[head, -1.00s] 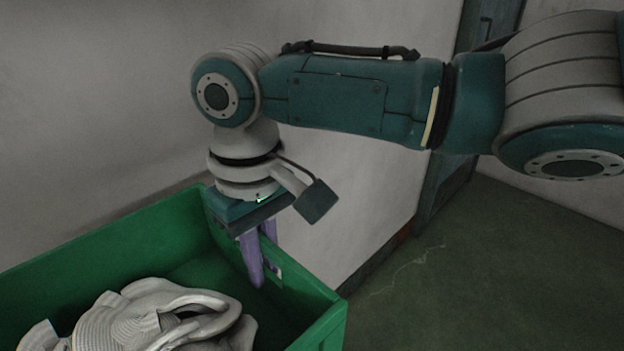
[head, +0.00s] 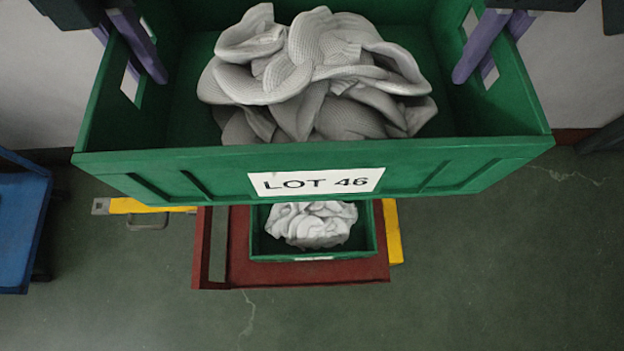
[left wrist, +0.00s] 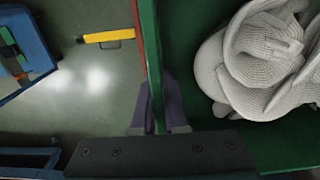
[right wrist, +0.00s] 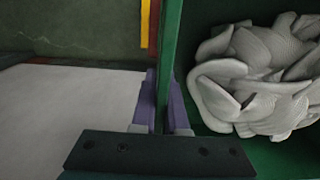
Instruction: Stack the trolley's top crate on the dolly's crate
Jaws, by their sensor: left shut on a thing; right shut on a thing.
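A green crate (head: 215,168) labelled LOT 46 hangs level in front of me, filled with pale grey socks (head: 320,75). My left gripper (head: 147,72) is shut on its left wall at the hand hole; the left wrist view shows the fingers (left wrist: 157,106) on both sides of the wall. My right gripper (head: 476,76) is shut on its right wall, and the right wrist view shows the same grip (right wrist: 163,98). Below, the dolly's smaller-looking green crate (head: 280,258), also holding pale socks, sits on the red dolly (head: 240,265). The held crate hides its far part.
A blue trolley (head: 18,235) stands at the left edge. A yellow bar (head: 140,206) with a handle lies left of the dolly, and a yellow strip (head: 393,235) shows at its right. The green floor in front and to the right is clear. A pale wall is behind.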

